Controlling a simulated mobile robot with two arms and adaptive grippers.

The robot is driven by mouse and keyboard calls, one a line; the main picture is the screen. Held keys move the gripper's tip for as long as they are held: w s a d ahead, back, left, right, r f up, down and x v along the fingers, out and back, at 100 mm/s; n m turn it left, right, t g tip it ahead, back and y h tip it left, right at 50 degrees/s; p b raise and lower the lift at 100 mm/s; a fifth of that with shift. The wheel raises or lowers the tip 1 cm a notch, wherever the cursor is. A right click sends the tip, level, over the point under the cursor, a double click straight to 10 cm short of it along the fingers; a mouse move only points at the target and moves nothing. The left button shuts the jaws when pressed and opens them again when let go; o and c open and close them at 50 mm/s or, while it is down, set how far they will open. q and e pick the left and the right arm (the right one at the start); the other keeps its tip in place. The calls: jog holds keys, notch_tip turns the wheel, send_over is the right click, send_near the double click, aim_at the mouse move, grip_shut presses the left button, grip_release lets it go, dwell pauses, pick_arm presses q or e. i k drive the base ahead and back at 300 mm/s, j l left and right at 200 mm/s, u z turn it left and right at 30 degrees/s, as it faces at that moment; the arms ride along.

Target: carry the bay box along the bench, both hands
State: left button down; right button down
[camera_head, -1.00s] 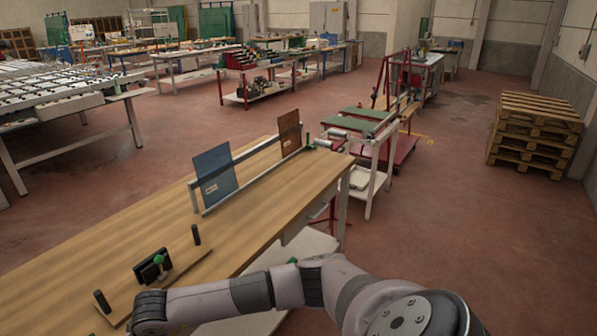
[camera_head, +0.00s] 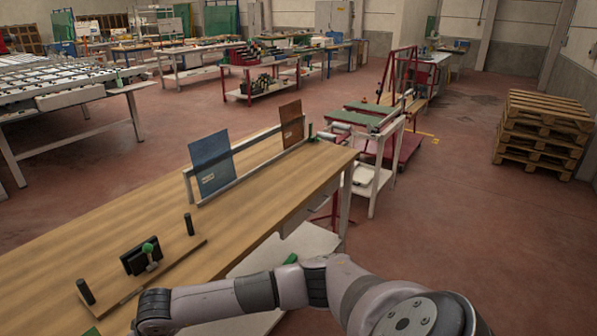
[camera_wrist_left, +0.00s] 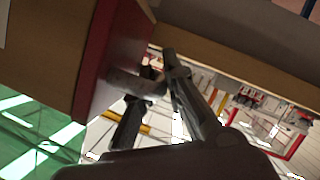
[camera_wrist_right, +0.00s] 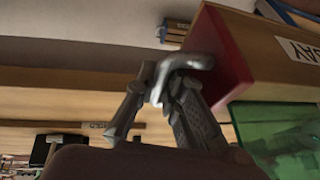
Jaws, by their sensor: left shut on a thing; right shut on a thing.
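The bay box shows in the wrist views only, apart from what may be its green corner at the bottom left edge of the head view. In the left wrist view the box (camera_wrist_left: 45,45) has a tan wall with a red edge and a metal handle. My left gripper (camera_wrist_left: 152,85) is shut on that handle. In the right wrist view the box (camera_wrist_right: 228,60) shows a red end and a partly readable label. My right gripper (camera_wrist_right: 160,88) is shut on its handle. In the head view my right arm crosses the bottom, with its gripper out of sight.
The wooden bench (camera_head: 120,232) carries a low board with two black pegs and a black block (camera_head: 140,257). Behind stand a rack with a blue plate (camera_head: 212,165) and a brown plate (camera_head: 291,124). Open floor lies right of the bench, with pallets (camera_head: 543,135) beyond.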

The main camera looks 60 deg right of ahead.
aim_at(302, 175)
jog(key=k+l, duration=0.1)
jog(key=l, duration=5.6)
jog(key=k, duration=0.05)
